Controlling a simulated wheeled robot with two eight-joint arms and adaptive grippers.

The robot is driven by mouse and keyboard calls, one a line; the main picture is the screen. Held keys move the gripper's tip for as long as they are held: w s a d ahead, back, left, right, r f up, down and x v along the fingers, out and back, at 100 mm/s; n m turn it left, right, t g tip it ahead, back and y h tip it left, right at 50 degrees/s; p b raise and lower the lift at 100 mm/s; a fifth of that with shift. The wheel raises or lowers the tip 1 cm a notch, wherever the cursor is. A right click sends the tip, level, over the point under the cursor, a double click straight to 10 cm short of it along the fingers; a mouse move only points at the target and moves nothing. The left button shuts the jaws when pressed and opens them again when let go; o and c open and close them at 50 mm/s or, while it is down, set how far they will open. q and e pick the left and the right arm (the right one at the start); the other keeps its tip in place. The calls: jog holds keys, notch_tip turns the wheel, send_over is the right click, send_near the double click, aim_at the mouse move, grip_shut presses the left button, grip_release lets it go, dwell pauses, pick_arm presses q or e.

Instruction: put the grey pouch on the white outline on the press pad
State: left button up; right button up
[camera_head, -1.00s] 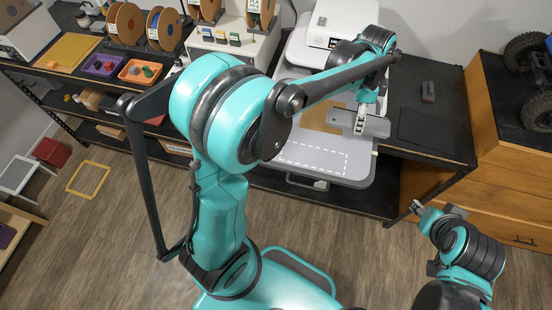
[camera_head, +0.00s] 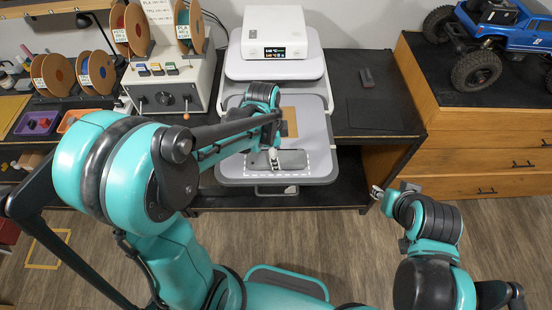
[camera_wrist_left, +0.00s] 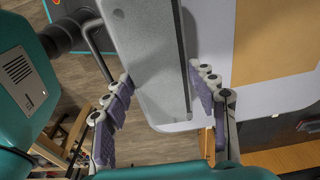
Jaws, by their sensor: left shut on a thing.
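The grey pouch (camera_head: 292,159) is a flat, long, slab-like thing over the front part of the press pad (camera_head: 318,170). My left gripper (camera_head: 274,160) is shut on it from above; in the left wrist view the pouch (camera_wrist_left: 150,60) runs between the two fingers (camera_wrist_left: 163,98). The dashed white outline (camera_head: 308,165) shows around the pouch's right and front sides, and the pouch appears inside it. I cannot tell whether the pouch touches the pad. My right gripper (camera_head: 376,192) is away to the right, in front of the bench; its fingers are too small to read.
A brown sheet (camera_head: 291,122) lies on the pad behind the pouch. The white press head (camera_head: 276,35) stands at the back. A small dark object (camera_head: 367,78) and a dark mat (camera_head: 375,114) lie on the bench to the right. A control box with spools (camera_head: 170,95) stands left.

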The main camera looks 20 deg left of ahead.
pick_arm(q)
notch_tip(320, 180, down, 2)
jog(key=shift+w+f, duration=0.1)
jog(key=shift+f, duration=0.1)
jog(key=shift+f, duration=0.1)
jog(key=o, duration=1.1)
jog(key=shift+b, duration=0.3)
